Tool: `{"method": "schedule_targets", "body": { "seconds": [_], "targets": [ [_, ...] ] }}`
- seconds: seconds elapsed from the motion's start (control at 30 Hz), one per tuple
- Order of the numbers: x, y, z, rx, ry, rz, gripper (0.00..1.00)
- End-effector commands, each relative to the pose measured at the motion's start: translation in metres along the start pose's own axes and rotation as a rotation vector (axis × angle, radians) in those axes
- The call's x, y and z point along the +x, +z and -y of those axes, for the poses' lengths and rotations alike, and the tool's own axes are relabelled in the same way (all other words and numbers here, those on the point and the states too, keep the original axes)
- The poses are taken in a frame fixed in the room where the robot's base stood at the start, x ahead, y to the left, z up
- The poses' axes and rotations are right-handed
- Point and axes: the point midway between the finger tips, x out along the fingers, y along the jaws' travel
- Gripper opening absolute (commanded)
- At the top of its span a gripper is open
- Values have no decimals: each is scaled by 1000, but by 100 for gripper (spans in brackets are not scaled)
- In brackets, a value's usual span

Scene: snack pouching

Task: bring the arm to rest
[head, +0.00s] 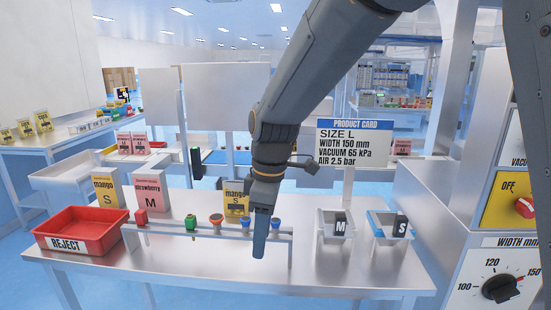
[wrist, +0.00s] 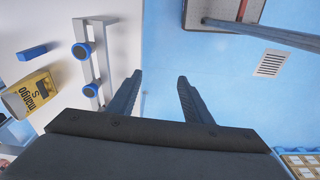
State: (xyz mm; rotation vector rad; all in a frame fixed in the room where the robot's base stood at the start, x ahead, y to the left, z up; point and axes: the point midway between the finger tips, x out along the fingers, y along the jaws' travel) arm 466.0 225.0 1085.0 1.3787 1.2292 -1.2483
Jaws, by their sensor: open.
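My arm reaches down from the top right in the head view. My gripper (head: 262,240) points downward at the front of the steel table (head: 180,262), beside the right end of a rack with several coloured cups. In the wrist view my gripper (wrist: 160,78) shows two fingers spread apart with nothing between them. Blue floor (wrist: 225,70) shows behind them. In the head view the fingers overlap, so their gap is hidden there.
The rack (head: 190,230) stands close left of my gripper. A red REJECT bin (head: 75,243), mango and strawberry pouches (head: 151,191) and two small bins (head: 334,232) stand on the table. A product card (head: 353,143) reads SIZE L. A dial panel (head: 495,270) stands at right.

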Motion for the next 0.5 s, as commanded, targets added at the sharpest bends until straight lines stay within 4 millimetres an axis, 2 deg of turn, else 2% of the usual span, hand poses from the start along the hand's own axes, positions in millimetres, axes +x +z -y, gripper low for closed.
{"method": "schedule_targets", "body": {
  "seconds": [0.27,0.37,0.5],
  "targets": [
    [16,67,0,346,40,12,46],
    [25,100,5,521,61,14,46],
    [40,159,21,851,102,11,46]
  ]
}}
